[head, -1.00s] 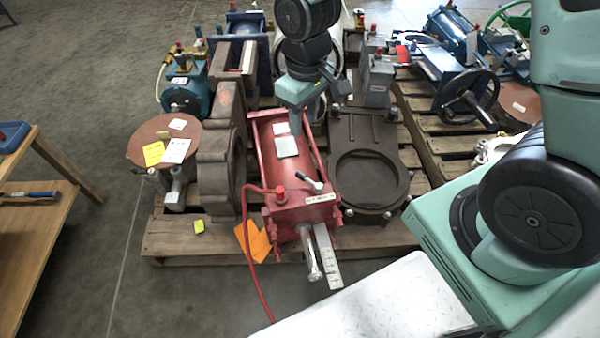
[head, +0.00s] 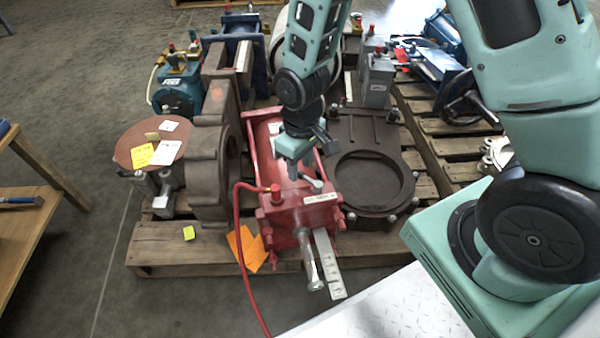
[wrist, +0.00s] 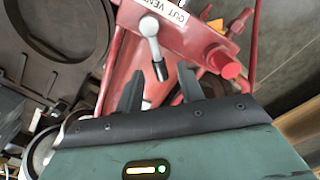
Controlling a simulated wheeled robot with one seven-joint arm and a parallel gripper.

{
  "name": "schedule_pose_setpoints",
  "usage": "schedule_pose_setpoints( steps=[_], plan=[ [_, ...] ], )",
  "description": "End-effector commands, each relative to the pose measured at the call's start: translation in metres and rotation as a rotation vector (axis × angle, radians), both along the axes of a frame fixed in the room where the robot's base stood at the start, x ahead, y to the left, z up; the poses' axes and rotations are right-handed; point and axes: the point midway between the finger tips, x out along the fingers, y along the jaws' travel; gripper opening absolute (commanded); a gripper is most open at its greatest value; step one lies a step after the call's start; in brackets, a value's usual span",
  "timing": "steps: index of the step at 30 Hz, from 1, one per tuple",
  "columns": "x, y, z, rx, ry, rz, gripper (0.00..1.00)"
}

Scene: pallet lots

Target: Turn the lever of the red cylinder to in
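The red cylinder (head: 285,218) lies on a wooden pallet, with its end block facing me. Its lever sits on top of that block: a grey pivot and arm (wrist: 149,28) with a black grip (wrist: 160,70). In the wrist view the grip points down toward my gripper (wrist: 158,76). My gripper is open, its two dark fingers on either side of the grip's end, with no clear contact. A white label by the pivot reads "OUT VENT" in part. In the head view my gripper (head: 296,172) is over the block and partly hides the lever (head: 314,184).
A red knob (wrist: 224,62) stands close to the lever, and a red hose (head: 238,235) loops off the block's left side. A brown flanged valve (head: 372,180) lies to the right, a rusty housing (head: 210,170) to the left. A chrome rod and scale (head: 326,262) stick out in front.

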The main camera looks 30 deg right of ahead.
Motion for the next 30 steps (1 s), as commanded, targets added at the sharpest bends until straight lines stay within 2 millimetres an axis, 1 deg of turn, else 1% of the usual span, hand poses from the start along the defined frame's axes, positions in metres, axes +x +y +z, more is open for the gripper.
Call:
schedule_pose_setpoints(
  steps=[1, 3, 14, 15, 17, 18, 26, 30],
  plan=[
    [0.000, 0.000, -0.008, 0.000, 0.001, 0.000, 0.38],
    [0.000, 0.000, -0.011, 0.000, 0.001, 0.000, 0.38],
    [0.000, 0.000, -0.013, 0.000, 0.000, 0.000, 0.38],
    [0.000, 0.000, -0.013, 0.000, 0.000, 0.000, 0.27],
    [0.000, 0.000, -0.013, 0.000, 0.000, 0.000, 0.10],
    [0.000, 0.001, -0.013, 0.000, 0.000, 0.000, 0.00],
    [0.000, 0.004, -0.013, 0.000, 0.000, -0.002, 0.00],
    [0.000, 0.015, -0.012, -0.001, 0.001, -0.016, 0.00]
  ],
)
